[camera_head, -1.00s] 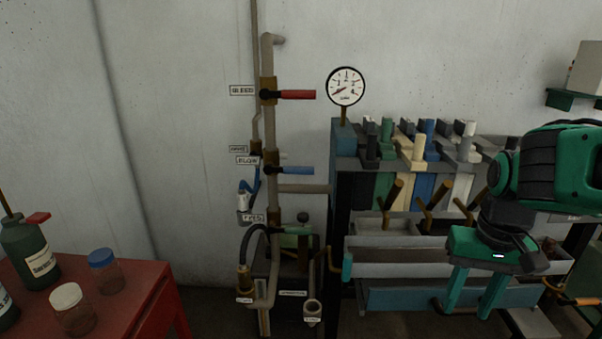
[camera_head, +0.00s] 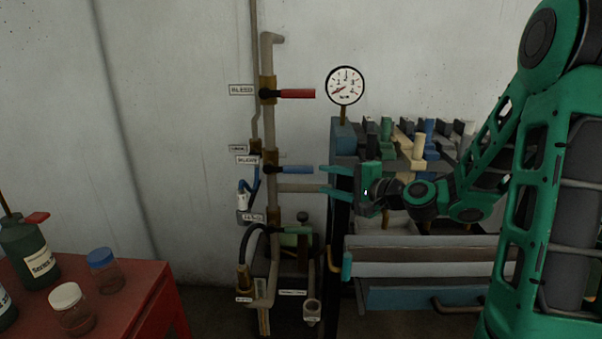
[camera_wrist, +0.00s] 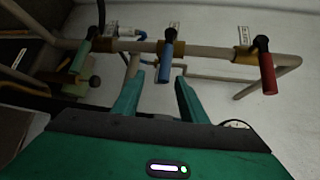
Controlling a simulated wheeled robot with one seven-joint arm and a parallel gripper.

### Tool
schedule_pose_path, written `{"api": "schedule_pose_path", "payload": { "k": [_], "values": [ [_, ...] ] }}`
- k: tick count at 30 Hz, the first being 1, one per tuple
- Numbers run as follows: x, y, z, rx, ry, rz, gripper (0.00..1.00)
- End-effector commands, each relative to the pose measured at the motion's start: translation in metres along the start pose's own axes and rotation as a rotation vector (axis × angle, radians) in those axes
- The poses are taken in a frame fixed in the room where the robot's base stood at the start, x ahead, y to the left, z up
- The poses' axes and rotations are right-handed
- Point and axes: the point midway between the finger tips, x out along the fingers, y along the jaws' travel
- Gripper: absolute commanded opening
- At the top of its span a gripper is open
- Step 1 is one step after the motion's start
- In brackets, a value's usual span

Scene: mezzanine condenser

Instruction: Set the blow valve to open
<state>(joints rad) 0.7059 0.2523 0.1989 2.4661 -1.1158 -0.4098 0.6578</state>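The blow valve has a blue lever (camera_head: 291,170) that points right, square to the upright pipe, in the head view. Its label (camera_head: 247,160) is just left of the pipe. My gripper (camera_head: 327,180) is level with the lever, a little to the right of its free end, with its fingers pointing left. The fingers are apart and empty. In the wrist view the blue lever (camera_wrist: 165,65) shows ahead, between the directions of the two open fingertips (camera_wrist: 160,88). I see no contact between fingers and lever.
A red bleed lever (camera_head: 297,94) sits above on the same pipe, with a gauge (camera_head: 345,86) to its right. A grey horizontal pipe (camera_head: 301,188) runs just below the blue lever. The condenser rack (camera_head: 345,137) stands right.

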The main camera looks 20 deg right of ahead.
Motion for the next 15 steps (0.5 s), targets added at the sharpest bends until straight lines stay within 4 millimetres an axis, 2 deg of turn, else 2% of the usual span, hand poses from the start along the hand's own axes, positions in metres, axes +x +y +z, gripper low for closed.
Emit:
{"api": "schedule_pose_path", "payload": {
  "k": [7, 15],
  "values": [
    [0.017, -0.008, -0.003, 0.039, 0.004, -0.037, 0.39],
    [0.064, -0.01, -0.002, 0.035, 0.002, -0.037, 0.39]
  ]
}}
